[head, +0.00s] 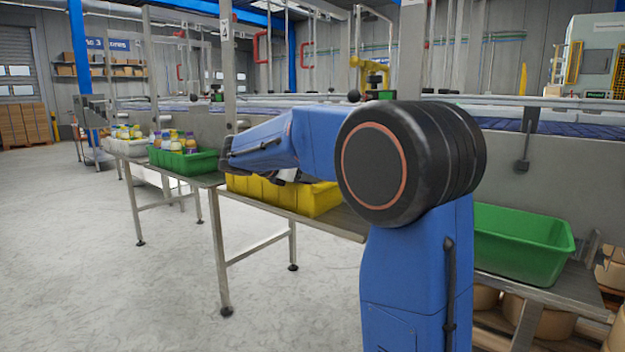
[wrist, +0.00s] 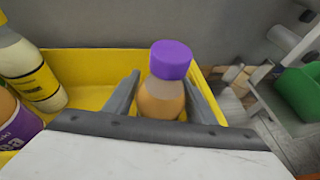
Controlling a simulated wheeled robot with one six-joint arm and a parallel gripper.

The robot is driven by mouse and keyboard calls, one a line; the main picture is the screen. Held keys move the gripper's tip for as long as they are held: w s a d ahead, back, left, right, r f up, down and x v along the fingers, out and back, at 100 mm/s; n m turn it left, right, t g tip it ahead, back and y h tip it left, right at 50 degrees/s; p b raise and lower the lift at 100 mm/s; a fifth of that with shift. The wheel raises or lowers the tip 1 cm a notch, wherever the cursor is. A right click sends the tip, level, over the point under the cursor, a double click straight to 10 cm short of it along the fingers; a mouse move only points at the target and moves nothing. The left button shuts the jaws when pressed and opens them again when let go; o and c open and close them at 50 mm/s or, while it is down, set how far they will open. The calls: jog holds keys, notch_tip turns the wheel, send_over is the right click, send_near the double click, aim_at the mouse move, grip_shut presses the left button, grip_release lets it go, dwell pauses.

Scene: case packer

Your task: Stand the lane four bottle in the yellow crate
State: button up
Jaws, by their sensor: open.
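In the wrist view, a bottle with a purple cap and an orange-brown body (wrist: 163,92) stands roughly upright in the yellow crate (wrist: 88,66). My gripper (wrist: 161,99) is open, with one finger on each side of this bottle. A gap shows beside the bottle, and its base is hidden behind my gripper. The yellow crate also shows in the head view (head: 318,199), partly behind my arm. No lane number shows on the bottle. In the head view my arm hides the bottle.
A pale bottle with a yellow label (wrist: 32,78) and a purple-labelled bottle (wrist: 14,122) are at the crate's left. A green crate with bottles (head: 192,163) stands farther left on the bench. Another green crate (head: 518,250) is at right and looks empty. The floor in front is clear.

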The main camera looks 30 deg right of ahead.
jog(key=shift+r, duration=0.15)
jog(key=v, duration=1.2)
jog(key=shift+a, duration=0.1)
